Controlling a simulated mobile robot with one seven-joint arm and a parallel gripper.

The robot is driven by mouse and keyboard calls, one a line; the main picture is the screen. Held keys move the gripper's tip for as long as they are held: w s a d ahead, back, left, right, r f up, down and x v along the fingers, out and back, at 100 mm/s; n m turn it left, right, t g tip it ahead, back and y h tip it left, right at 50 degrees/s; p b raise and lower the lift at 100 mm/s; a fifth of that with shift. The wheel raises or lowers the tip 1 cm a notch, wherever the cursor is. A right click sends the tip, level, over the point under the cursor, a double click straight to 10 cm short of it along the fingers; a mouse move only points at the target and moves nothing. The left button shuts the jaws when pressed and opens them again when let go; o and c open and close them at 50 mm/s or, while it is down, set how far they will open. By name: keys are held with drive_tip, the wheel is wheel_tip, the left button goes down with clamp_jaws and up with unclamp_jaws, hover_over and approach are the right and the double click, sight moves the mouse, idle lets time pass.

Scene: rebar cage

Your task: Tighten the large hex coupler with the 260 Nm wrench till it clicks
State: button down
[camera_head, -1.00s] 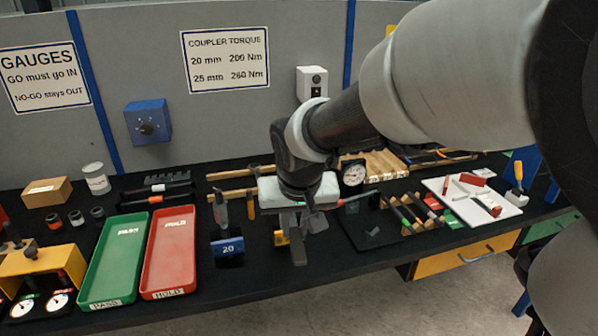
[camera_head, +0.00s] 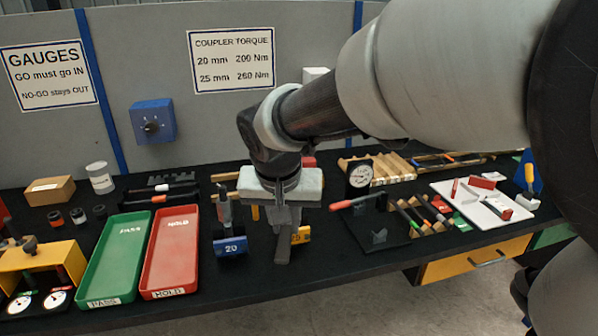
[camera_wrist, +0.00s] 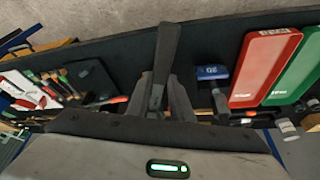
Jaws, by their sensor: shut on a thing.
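My gripper (camera_head: 284,240) points down over the front middle of the bench, its grey fingers close together. The yellow 25 stand (camera_head: 301,235) is just behind and right of the fingers. The large hex coupler is not clearly visible; my gripper covers that area. The blue 20 stand (camera_head: 230,246), with an upright grey piece, is to the left.
The red HOLD tray (camera_head: 170,255) and green PASS tray (camera_head: 120,258) lie at left. A dial gauge (camera_head: 359,173) stands behind, right of my gripper. A black tray (camera_head: 380,232) and a white board (camera_head: 485,205) are at right. The torque sign (camera_head: 231,60) reads 25 mm, 260 Nm.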

drive_tip(key=shift+a+m+b, duration=0.55)
drive_tip(key=shift+a+m, duration=0.05)
drive_tip(key=shift+a, duration=0.2)
drive_tip(key=shift+d+r, duration=0.1)
drive_tip(key=shift+d+n, duration=0.25)
drive_tip(key=shift+n, duration=0.05)
wheel_tip(320, 180, up, 9)
drive_tip(key=p, duration=0.6)
drive_tip(key=shift+p, duration=0.3)
idle(0.7)
drive_tip(key=shift+r, duration=0.1)
